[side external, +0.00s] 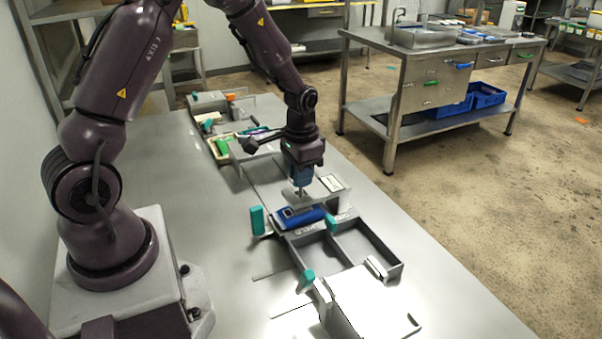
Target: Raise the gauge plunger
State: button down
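My gripper (301,190) points down over the middle of the work table, just above a blue block-like part (302,217). Its fingers are small here and partly merge with the metal behind, so I cannot tell whether they are open or shut. The blue part lies at the back end of a grey divided tray (340,252). I cannot make out which part is the gauge plunger; it may be hidden at the gripper. Teal handles stand left of the blue part (257,220), right of it (332,224) and at the tray's front left (307,280).
A bright white box (368,303) stands at the table's front. A light plate (332,184) is close right of my gripper. Behind are a wooden-edged tray (222,146) with coloured items and a metal box (208,102). The table's left part (185,190) is clear.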

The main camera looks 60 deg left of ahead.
jog(key=shift+r, duration=1)
jog(key=c, duration=1.1)
grip_release()
notch_tip(320, 180, up, 13)
jog(key=shift+f, duration=0.1)
jog(key=s+d+r+t, duration=0.2)
jog(key=s+d+r, duration=0.1)
jog(key=s, duration=0.2)
jog(key=s+d+r+t, duration=0.1)
jog(key=s+d+r, duration=0.1)
jog(key=s+d, duration=0.2)
jog(key=s+d+r+t, duration=0.2)
jog(key=s+d+r, duration=0.1)
jog(key=s, duration=0.4)
jog(key=shift+s+d+r+t, duration=0.1)
jog(key=shift+d+r+t, duration=0.05)
jog(key=shift+d, duration=0.25)
jog(key=shift+s+d+r+t, duration=0.1)
jog(key=shift+d+r+t, duration=0.05)
jog(key=shift+d, duration=0.2)
